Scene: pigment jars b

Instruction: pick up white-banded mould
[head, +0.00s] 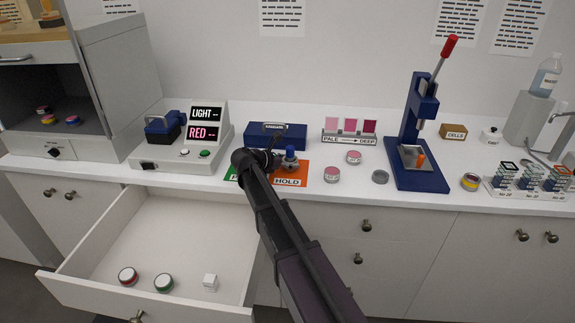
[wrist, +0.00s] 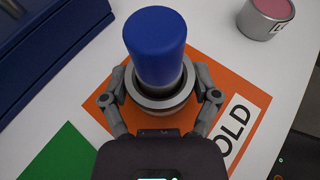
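A mould (wrist: 160,95) with a grey metal ring, a pale band and a tall blue cylinder on top stands upright at the orange HOLD mat (wrist: 185,140).
A dark blue box (head: 288,137) stands just behind. A pink-topped tin (head: 332,174) is to the right, and a blue press (head: 415,150) with a red-tipped lever stands further right. An open drawer (head: 110,285) with jars juts out below the counter at left.

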